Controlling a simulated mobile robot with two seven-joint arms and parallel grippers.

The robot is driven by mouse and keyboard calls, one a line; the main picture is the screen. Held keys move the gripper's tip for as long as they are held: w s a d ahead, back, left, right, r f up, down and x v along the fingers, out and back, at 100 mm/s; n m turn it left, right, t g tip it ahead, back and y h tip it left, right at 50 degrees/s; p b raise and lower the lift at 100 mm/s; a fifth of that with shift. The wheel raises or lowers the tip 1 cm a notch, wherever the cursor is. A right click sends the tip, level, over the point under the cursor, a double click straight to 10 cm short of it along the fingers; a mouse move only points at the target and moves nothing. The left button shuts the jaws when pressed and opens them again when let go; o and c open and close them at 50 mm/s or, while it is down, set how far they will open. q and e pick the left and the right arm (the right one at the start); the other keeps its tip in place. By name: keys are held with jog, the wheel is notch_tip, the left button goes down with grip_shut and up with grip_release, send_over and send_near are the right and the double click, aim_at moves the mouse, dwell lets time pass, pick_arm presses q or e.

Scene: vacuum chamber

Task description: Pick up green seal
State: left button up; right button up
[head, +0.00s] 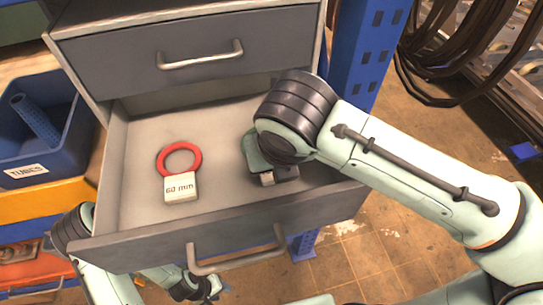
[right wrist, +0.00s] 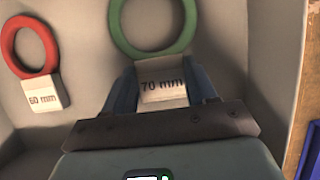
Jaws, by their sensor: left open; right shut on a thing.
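The green seal (right wrist: 153,50) is a green ring with a white tag (right wrist: 163,90) marked "70 mm". In the right wrist view my right gripper (right wrist: 163,82) has its fingers on both sides of this tag and is shut on it. The ring extends beyond the fingertips, over the drawer floor. My left gripper (head: 205,290) is low in the head view, in front of and below the drawer, open and away from the seal.
A red ring seal (head: 180,160) with a "60 mm" tag lies left in the drawer. A closed drawer (head: 200,45) is above. A blue bin (head: 35,125) labelled "TUBES" stands left. A blue post (head: 365,55) rises at right, close to my right arm.

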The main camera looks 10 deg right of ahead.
jog(key=shift+r, duration=0.1)
notch_tip(320, 180, up, 10)
dwell(0.4)
jog(key=shift+d, duration=0.1)
dwell(0.4)
